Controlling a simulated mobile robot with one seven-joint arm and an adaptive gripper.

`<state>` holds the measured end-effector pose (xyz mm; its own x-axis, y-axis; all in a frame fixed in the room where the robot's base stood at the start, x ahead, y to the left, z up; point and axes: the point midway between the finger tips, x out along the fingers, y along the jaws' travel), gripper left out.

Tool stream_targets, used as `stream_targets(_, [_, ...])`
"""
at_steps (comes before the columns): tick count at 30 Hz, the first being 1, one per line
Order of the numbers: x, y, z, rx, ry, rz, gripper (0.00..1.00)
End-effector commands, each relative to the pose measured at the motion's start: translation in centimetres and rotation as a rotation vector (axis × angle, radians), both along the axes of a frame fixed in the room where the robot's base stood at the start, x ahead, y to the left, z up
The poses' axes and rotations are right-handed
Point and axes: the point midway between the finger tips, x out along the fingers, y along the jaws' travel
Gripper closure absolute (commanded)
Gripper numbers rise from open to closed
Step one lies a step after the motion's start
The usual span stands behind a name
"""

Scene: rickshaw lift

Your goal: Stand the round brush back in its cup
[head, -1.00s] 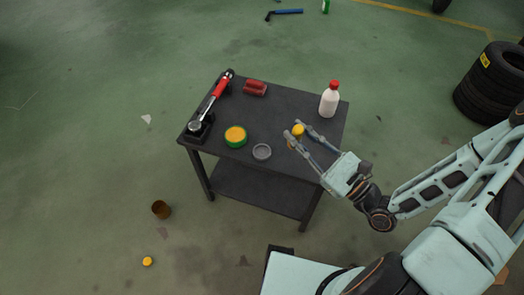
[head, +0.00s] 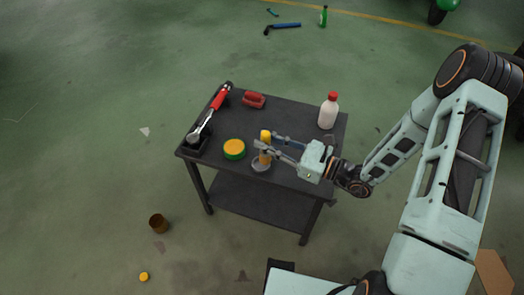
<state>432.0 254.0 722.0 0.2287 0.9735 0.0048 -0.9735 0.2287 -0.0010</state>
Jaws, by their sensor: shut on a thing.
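The round brush (head: 265,134) has a yellow top and stands roughly upright between the fingers of my gripper (head: 266,142), which is shut on it. Its lower part is mostly hidden by the near finger. The small grey round cup (head: 261,165) is on the dark table top, directly below the brush in the picture. I cannot tell whether the brush's lower end is inside the cup or just above it.
A green and yellow round tin (head: 234,149) stands close to the left on the table (head: 205,165). A red-handled tool (head: 217,100) lies in a black tray at the left edge. A red object (head: 253,100) lies at the back, and a white bottle (head: 328,112) stands at the right.

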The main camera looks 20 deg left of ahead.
Motion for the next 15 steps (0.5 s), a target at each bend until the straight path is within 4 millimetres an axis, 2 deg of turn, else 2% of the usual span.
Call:
stream_targets(1, [0.4, 0.6, -1.0, 0.002, -0.001, 0.003, 1.0])
stream_targets(3, [0.9, 1.0, -1.8, 0.002, -0.001, 0.002, 1.0])
stream_targets(11, [1.8, 1.9, -3.1, 0.002, -0.001, 0.002, 1.0])
stream_targets(15, [1.9, 2.0, -5.4, 0.002, 0.0, 0.001, 1.0])
